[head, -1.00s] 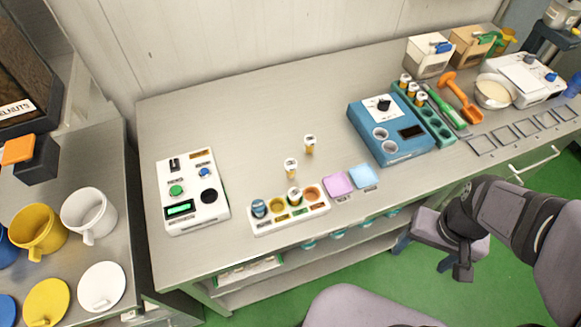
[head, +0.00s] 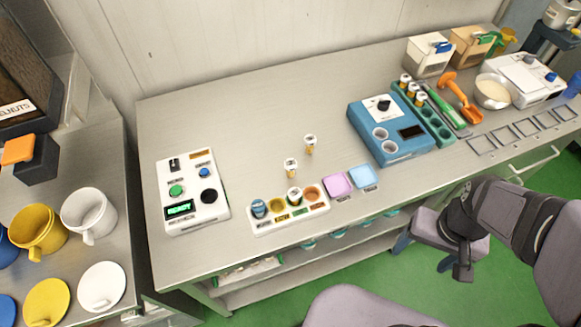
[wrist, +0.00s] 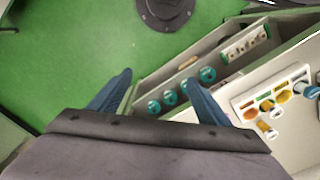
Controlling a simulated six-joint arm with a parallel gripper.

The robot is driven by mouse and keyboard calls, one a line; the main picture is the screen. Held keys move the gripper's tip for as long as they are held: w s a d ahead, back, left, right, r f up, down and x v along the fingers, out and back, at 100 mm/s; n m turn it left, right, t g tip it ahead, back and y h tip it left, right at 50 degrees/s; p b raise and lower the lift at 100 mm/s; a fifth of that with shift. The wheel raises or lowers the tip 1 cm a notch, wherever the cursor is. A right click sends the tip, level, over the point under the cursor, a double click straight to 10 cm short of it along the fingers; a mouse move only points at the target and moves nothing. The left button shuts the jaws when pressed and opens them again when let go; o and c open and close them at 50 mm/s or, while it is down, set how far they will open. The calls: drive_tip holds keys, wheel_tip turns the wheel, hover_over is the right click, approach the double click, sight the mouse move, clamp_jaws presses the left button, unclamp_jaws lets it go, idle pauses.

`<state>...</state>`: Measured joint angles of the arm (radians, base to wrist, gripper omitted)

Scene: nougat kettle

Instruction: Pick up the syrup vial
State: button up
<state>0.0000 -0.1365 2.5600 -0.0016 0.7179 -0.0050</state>
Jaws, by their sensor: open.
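Two small amber vials with white caps stand on the steel table, one nearer (head: 291,168) and one farther back (head: 310,145). Another white-capped vial (head: 294,196) sits in the white tray (head: 263,228), and several more (head: 413,90) stand in the teal rack (head: 444,140). I cannot tell which vial holds syrup; the labels are too small to read. My gripper (wrist: 162,84) is open and empty, its blue fingers spread. In the head view it hangs beyond the table's front edge, low over the green floor, apart from every vial. In the wrist view the tray and vials are at right.
A white device (head: 192,190) stands left of the tray. Pink (head: 337,184) and blue (head: 362,177) pads lie right of it, with a blue machine (head: 390,130) behind. A shelf with teal-topped items is below the table. The table's back left is clear.

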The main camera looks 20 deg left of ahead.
sight(290, 164)
drive_tip(key=c, duration=0.5)
drive_tip(key=shift+c, duration=0.2)
